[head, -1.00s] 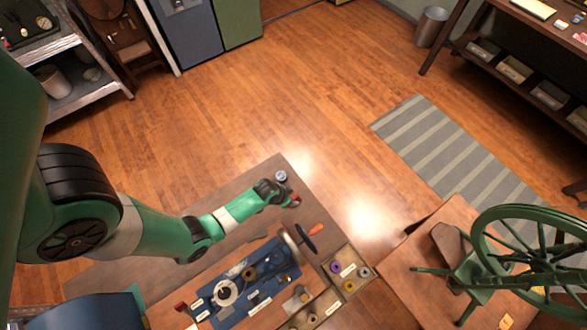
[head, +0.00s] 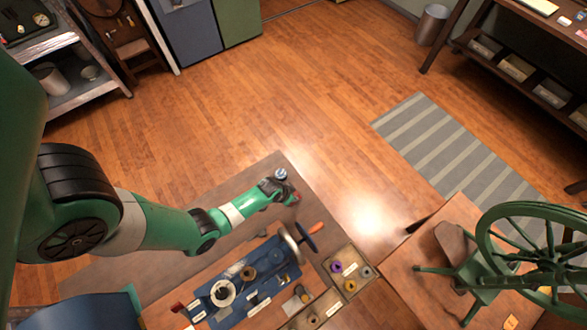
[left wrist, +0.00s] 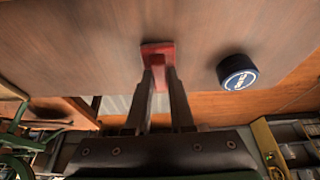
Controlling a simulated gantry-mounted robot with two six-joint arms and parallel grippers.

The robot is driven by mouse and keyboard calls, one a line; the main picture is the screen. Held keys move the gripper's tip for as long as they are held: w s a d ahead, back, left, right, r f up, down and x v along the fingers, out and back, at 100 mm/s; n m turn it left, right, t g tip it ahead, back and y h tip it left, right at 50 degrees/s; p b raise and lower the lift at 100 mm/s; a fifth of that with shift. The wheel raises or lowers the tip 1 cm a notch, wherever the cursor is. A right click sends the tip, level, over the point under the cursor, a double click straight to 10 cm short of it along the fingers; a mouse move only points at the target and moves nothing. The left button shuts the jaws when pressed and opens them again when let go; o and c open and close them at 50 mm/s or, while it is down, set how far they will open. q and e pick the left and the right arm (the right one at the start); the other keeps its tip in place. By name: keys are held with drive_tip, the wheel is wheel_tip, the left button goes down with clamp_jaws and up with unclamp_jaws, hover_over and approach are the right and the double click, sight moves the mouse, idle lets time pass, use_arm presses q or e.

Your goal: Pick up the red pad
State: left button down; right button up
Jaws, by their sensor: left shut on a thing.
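The red pad (left wrist: 158,50) is between the fingertips of my left gripper (left wrist: 158,72) in the left wrist view, and the fingers are shut on it. They cover its lower part. In the head view the left gripper (head: 292,194) is near the far right corner of the workbench, with a bit of the red pad (head: 296,197) showing at its tip. I cannot tell whether the pad touches the bench top or is just above it. My right gripper is in no view.
A round container with a blue lid (left wrist: 238,72) stands beside the pad on the wooden bench (head: 262,173). A blue mat (head: 245,290) with parts, a crank with an orange handle (head: 315,227) and a compartment tray (head: 348,265) lie nearer. A green spinning wheel (head: 530,255) is at right.

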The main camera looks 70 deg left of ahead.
use_arm(q)
wheel_tip(320, 180, up, 10)
drive_tip(key=p, duration=0.7)
drive_tip(key=c, duration=1.5)
unclamp_jaws()
clamp_jaws()
